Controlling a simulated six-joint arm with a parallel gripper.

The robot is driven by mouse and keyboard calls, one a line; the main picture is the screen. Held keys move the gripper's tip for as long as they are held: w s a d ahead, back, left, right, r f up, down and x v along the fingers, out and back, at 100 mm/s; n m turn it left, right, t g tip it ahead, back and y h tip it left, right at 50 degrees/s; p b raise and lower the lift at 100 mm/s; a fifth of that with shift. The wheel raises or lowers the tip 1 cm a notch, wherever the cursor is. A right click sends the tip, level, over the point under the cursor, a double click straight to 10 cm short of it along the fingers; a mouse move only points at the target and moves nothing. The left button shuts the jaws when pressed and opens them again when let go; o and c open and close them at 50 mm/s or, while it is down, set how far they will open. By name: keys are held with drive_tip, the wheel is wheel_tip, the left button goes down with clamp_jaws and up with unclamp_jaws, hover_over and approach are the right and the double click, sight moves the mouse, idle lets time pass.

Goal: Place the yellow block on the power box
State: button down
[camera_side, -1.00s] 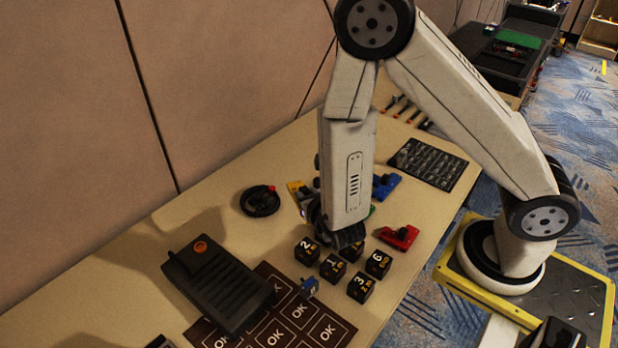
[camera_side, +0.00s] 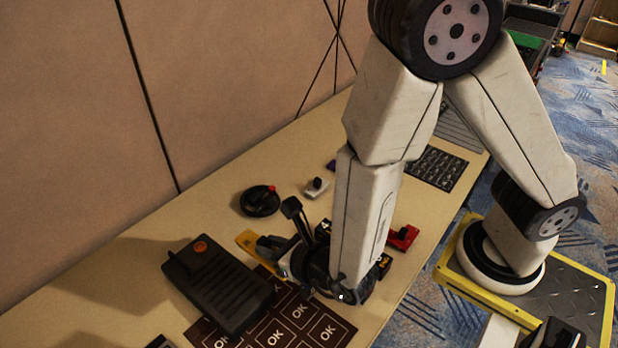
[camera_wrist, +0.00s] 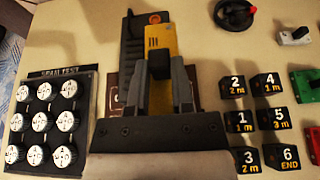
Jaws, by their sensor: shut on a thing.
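My gripper (camera_wrist: 160,85) is shut on the yellow block (camera_wrist: 162,38), with the block's black knob between the fingers. In the side view the yellow block (camera_side: 247,244) sticks out to the left of my gripper (camera_side: 268,246), near the right end of the power box. I take the black ribbed box with an orange button (camera_side: 215,285) to be the power box. In the wrist view the block covers much of the power box (camera_wrist: 132,45). The block appears raised, and I see no clear contact between them.
A mat with OK squares (camera_side: 318,325) lies right of the box. Numbered black cubes (camera_wrist: 270,120) stand right of my gripper in the wrist view, and a dial panel (camera_wrist: 48,115) lies left. A round black dial (camera_side: 260,200) and a red block (camera_side: 403,237) are also on the table.

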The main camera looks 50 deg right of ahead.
drive_tip(key=shift+w, duration=0.1)
drive_tip(key=w+a+f, duration=0.1)
drive_tip(key=w+f, duration=0.2)
drive_tip(key=w, duration=0.1)
drive_tip(key=w+a+f, duration=0.2)
drive_tip(key=w+f, duration=0.1)
drive_tip(key=w, duration=0.1)
drive_tip(key=w+a+f, duration=0.2)
drive_tip(key=w+f, duration=0.1)
drive_tip(key=shift+w+a, duration=0.1)
drive_tip(key=shift+w, duration=0.3)
drive_tip(key=shift+w+a+f, duration=0.1)
drive_tip(key=shift+w+f, duration=0.1)
drive_tip(key=shift+w+a+f, duration=0.1)
drive_tip(key=shift+w+f, duration=0.15)
drive_tip(key=shift+f, duration=1.55)
drive_tip(key=shift+f, duration=0.5)
